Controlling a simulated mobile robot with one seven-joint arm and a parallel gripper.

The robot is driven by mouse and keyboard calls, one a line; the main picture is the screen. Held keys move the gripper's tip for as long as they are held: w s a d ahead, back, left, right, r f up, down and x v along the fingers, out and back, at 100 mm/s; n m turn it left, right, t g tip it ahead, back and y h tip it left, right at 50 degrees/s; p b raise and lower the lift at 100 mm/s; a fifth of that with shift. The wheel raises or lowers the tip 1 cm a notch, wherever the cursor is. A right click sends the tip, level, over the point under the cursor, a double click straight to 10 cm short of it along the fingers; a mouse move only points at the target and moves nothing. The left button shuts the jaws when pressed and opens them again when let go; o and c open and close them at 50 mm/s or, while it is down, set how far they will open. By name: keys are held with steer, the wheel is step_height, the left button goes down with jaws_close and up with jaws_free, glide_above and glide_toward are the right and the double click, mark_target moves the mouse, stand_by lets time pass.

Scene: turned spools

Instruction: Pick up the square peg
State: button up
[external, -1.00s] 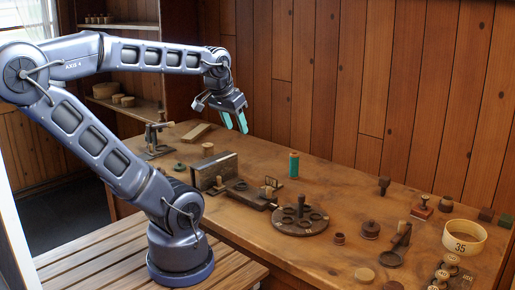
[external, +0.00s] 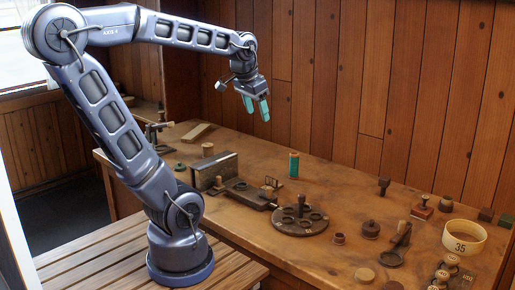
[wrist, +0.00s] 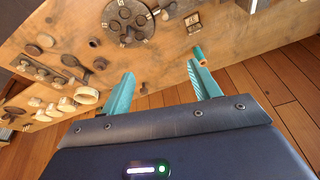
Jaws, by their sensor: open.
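My gripper (external: 256,108) is open and empty, with two teal fingers pointing down, high above the back of the workbench. The fingers also show in the wrist view (wrist: 160,72), spread apart with nothing between them. I cannot surely tell which piece is the square peg. A small dark upright piece (external: 384,186) stands at the back right of the bench; its shape is too small to make out. A round dark disc (external: 300,222) with several holes and a central post lies mid-bench, right of and below my gripper. It also shows in the wrist view (wrist: 128,20).
A teal spool (external: 294,164) stands near the wall edge. A dark metal box-like block (external: 214,171) and a clamp (external: 258,197) lie at left. A pale round tub (external: 464,240) and several small turned pieces crowd the right. Bare bench (external: 340,188) lies between.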

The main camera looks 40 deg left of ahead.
steer(key=w+d+m+g, duration=0.1)
steer(key=w+d+m, duration=0.35)
steer(key=w, duration=0.95)
steer(key=m+g, duration=0.3)
steer(key=m, duration=0.7)
glide_above(385, 177)
steer(key=f, duration=2.2)
steer(key=shift+s+a+f, duration=0.1)
steer(key=shift+s+a, duration=0.05)
steer(key=shift+s, duration=0.1)
steer(key=shift+w+d+f, duration=0.2)
steer(key=shift+f, duration=0.3)
step_height(385, 177, down, 11)
steer(key=shift+s+r, duration=0.1)
steer(key=shift+r, duration=0.1)
steer(key=c, duration=1.1)
